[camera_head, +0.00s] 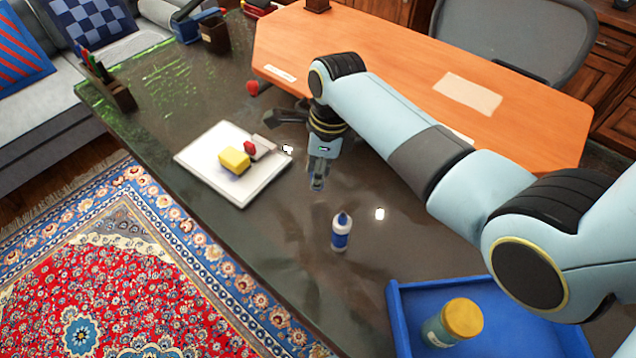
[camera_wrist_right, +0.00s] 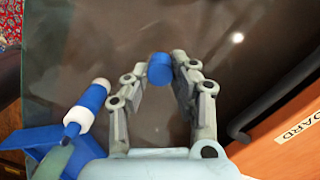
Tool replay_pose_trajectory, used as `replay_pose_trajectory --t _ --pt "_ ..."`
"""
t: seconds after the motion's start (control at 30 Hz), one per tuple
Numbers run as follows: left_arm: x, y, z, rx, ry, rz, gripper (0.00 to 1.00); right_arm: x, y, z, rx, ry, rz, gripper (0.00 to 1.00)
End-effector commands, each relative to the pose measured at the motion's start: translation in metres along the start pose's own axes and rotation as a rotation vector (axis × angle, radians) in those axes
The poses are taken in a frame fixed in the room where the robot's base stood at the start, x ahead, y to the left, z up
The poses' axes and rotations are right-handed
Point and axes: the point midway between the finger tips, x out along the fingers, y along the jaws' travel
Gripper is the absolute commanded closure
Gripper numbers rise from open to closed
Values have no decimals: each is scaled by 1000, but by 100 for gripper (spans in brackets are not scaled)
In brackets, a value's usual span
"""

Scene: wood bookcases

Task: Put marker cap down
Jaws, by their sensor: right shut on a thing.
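My right gripper (camera_head: 318,183) hangs above the dark glossy desk (camera_head: 285,215), left of the orange desk section. The right wrist view shows its fingertips (camera_wrist_right: 161,70) closed on a small round blue marker cap (camera_wrist_right: 160,68). The cap is hard to make out in the head view. My left gripper is not in view.
A white board (camera_head: 252,190) with a yellow block (camera_head: 234,160) and a red item (camera_head: 249,148) lies left of the gripper. A blue tray (camera_head: 397,315) holds a yellow-lidded jar (camera_head: 455,322). The desk below the gripper is mostly clear.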

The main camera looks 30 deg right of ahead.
Motion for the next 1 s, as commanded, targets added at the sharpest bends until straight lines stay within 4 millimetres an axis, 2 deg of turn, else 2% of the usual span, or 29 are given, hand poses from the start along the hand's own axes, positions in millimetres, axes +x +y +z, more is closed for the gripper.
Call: replay_pose_trajectory --t 0.23,0.63,0.67,0.8,0.83,1.0 --pt "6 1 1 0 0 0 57 36 0 -4 -2 0 1 100" --pt "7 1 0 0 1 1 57 43 0 -5 -2 0 0 100" --pt "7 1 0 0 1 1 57 43 0 -5 -2 -1 0 74" --pt "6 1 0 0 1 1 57 42 0 -5 -2 -1 0 56" --pt "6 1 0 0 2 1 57 42 0 -5 -2 0 0 52" --pt "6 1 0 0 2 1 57 42 0 -5 -2 0 0 52"
